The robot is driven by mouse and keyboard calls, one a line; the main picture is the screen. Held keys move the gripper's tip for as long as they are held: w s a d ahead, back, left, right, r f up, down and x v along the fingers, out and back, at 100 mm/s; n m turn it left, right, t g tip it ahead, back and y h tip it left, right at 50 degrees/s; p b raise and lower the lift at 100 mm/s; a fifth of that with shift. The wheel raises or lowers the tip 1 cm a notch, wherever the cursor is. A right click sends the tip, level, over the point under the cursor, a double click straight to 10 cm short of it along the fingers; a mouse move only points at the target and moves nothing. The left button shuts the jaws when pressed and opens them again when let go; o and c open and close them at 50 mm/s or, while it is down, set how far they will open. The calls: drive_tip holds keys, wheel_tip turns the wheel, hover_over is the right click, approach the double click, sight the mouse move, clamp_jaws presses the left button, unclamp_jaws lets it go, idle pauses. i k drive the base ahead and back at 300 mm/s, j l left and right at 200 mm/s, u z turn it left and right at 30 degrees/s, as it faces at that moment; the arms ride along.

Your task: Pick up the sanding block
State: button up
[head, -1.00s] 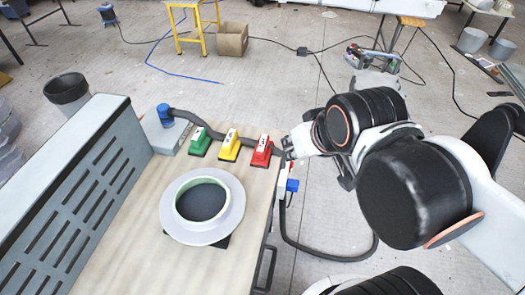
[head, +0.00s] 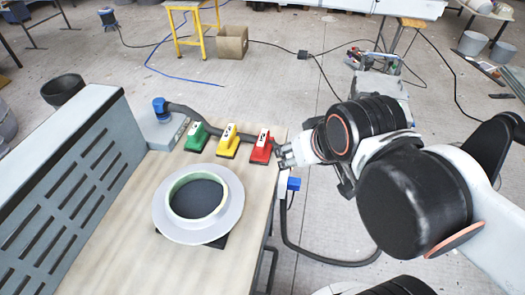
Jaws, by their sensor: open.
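Three sanding blocks stand in a row at the far right of the bench: a green block (head: 198,137), a yellow block (head: 229,141) and a red block (head: 261,147). Each has a pale label on top. My gripper (head: 285,153) is at the bench's right edge, just right of the red block, the nearest of the three. Its fingers are open and point left towards that block, with nothing seen between them. The fingertips are small here, and I cannot tell whether they touch the block.
A round mould ring (head: 228,217) lies on the wooden bench top (head: 120,225). A slotted grey panel (head: 75,165) borders the left. A blue-capped tool with a dark hose (head: 195,110) runs behind the blocks. A blue fitting (head: 293,184) hangs by the right edge.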

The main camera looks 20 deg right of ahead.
sight(261, 153)
drive_tip(key=i+l+u, duration=0.15)
drive_tip(key=u, duration=0.2)
drive_tip(key=i+l+u, duration=0.15)
drive_tip(key=u, duration=0.25)
